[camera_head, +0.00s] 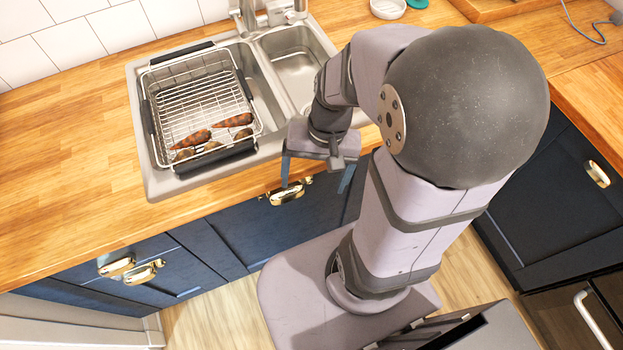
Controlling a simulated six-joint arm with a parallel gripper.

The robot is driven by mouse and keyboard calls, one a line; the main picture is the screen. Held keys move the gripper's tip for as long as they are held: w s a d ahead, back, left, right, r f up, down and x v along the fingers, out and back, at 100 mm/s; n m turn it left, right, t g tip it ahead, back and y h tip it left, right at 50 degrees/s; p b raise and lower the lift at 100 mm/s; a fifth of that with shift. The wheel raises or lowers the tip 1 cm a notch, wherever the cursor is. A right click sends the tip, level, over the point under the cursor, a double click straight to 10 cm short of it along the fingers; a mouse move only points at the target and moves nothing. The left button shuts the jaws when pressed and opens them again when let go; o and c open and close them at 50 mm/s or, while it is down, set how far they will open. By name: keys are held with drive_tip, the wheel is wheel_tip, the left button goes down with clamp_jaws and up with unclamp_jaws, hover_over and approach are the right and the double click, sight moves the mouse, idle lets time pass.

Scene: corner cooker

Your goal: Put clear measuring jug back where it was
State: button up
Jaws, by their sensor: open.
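I see no clear measuring jug anywhere in this view; my arm hides part of the counter to the right of the sink. My gripper (315,182) is open, with its two fingers spread apart and nothing visible between them. It points down by the front edge of the counter, in front of the sink and near a brass cabinet handle (286,193) in the picture.
A wire rack (190,73) with carrots (192,139) and brownish vegetables sits over the left basin of the steel sink (160,186). The right basin (290,60) looks empty. A white dish (388,9) stands behind. The wooden counter (70,150) at left is clear.

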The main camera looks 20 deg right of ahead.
drive_tip(key=n, duration=0.1)
drive_tip(key=n+h, duration=0.1)
drive_tip(key=n, duration=0.3)
drive_tip(key=shift+s+a+h, duration=0.25)
drive_tip(key=shift+a+h, duration=0.15)
idle(2.1)
